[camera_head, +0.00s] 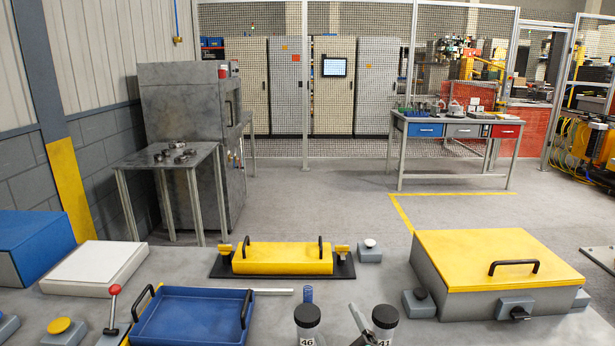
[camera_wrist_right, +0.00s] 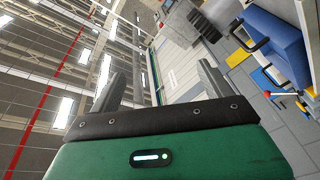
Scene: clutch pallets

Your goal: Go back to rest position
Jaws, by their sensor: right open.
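My right gripper (camera_wrist_right: 160,84) shows in the right wrist view with its two grey fingers spread well apart and nothing between them. My left gripper is not in the head view.
A blue tray (camera_head: 190,318) with black handles and a red-knobbed lever (camera_head: 114,290) are at front left. A yellow block (camera_head: 282,260) with two handles sits mid-table. A yellow-lidded grey box (camera_head: 495,262) stands right.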

